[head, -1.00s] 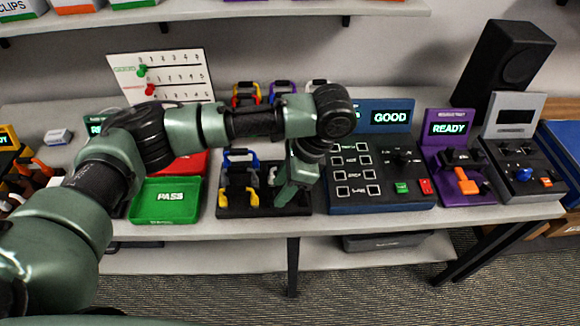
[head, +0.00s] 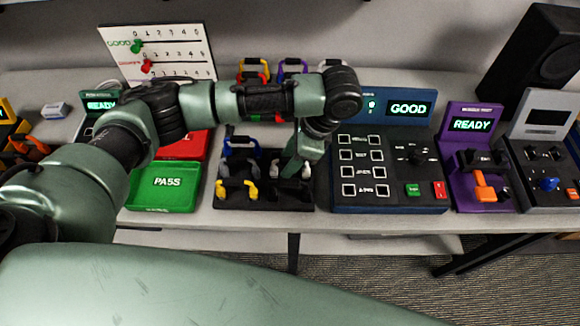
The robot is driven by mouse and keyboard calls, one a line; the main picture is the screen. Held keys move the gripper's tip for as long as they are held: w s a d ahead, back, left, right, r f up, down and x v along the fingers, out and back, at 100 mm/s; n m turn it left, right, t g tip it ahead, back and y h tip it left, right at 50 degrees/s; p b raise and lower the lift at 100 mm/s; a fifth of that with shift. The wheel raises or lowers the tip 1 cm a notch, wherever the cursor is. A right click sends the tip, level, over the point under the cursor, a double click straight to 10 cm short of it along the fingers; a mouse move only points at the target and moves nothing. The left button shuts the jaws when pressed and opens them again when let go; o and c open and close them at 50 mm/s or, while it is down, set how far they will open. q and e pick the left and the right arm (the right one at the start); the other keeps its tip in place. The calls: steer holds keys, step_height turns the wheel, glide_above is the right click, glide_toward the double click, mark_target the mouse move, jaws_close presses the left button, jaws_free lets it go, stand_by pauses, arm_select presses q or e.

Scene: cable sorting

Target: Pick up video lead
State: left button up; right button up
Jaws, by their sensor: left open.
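A black rack (head: 262,205) on the table holds several short leads. They include a blue-ended lead (head: 241,142), a yellow-ended lead (head: 237,189) and pale grey ends near the rack's right side. I cannot tell which one is the video lead. My left gripper (head: 291,172) points down over the right part of the rack. It is open, and its fingers look small and dark against the rack. The arm hides some of the back of the rack. Whether the fingers touch a lead is not clear. My right gripper is out of view.
A green PASS tray (head: 163,194) and a red tray (head: 186,146) stand left of the rack. A blue tester (head: 388,205) reading GOOD stands close on its right, then a purple READY tester (head: 477,124). More coloured leads (head: 292,67) stand behind my arm.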

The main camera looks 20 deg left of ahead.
mark_target(285, 165)
arm_select(q)
steer(key=shift+x, duration=1.25)
steer(key=shift+w+a+f, duration=0.1)
steer(key=shift+w+f, duration=0.05)
steer(key=shift+f, duration=0.15)
jaws_close()
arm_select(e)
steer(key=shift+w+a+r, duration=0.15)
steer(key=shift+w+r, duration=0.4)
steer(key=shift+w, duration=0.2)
